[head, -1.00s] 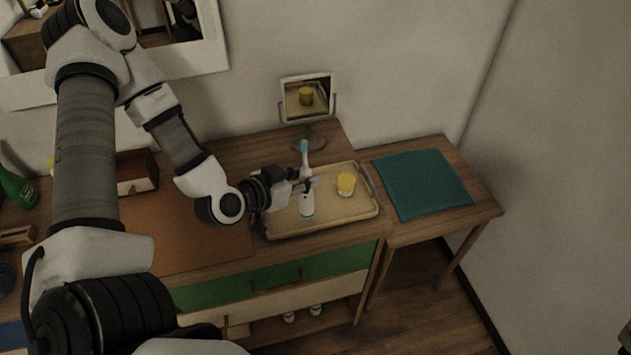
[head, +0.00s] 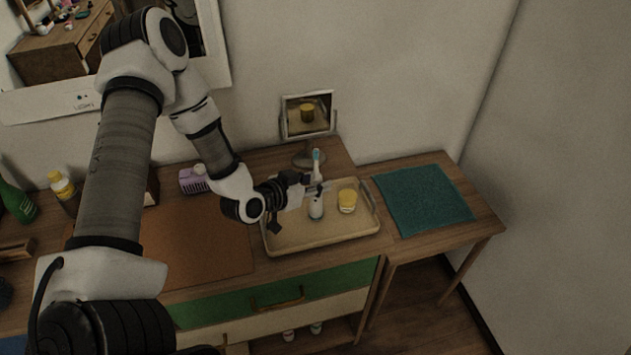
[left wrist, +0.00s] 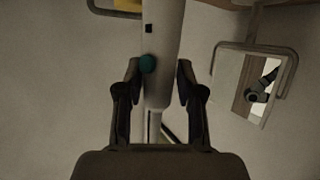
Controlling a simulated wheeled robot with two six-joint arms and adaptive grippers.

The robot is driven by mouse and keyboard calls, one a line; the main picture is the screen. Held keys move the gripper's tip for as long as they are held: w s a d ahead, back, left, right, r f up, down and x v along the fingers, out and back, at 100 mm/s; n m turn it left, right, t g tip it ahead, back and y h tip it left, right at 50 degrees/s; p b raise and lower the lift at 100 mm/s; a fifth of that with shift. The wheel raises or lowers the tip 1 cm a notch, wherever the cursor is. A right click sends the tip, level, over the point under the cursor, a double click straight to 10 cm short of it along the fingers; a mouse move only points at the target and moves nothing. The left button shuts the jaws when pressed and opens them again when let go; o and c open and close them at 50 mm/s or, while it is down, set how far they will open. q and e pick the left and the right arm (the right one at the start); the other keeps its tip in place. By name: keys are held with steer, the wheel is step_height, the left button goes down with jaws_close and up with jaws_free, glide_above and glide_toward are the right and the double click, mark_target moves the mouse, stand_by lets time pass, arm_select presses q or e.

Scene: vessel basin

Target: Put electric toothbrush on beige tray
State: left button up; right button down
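The electric toothbrush (head: 316,207), white with a blue-tipped head, is upright over the inside of the beige tray (head: 290,244). I cannot tell whether its base touches the tray. My left gripper (head: 312,189) reaches in from the left and is shut on the toothbrush. In the left wrist view, the white handle (left wrist: 163,40) with a green button lies between the fingers (left wrist: 160,85). The tray rests on the wooden cabinet top. My right gripper is not in view.
A yellow cup (head: 347,200) stands on the tray, right of the toothbrush. A small mirror (head: 307,117) stands behind the tray. A teal cloth (head: 424,198) lies on the side table. A brown mat (head: 195,250) and a purple box (head: 192,181) are to the left.

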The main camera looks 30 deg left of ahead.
arm_select(q)
steer(key=shift+w, duration=0.1)
steer(key=shift+r, duration=0.15)
steer(key=shift+s+a, duration=0.1)
steer(key=shift+s, duration=0.15)
steer(key=p+v, duration=0.6)
steer(key=v, duration=0.6)
steer(key=s+d+f+n+g+y, duration=0.1)
steer(key=s+d+f+g, duration=0.4)
steer(key=s+f, duration=0.3)
steer(key=s+d+f+n+g+y, duration=0.1)
steer(key=s+d+f+g, duration=0.5)
steer(key=s+f+g, duration=0.2)
steer(key=shift+s+f+y, duration=0.4)
steer(key=shift+s+f, duration=0.05)
steer(key=shift+s, duration=0.15)
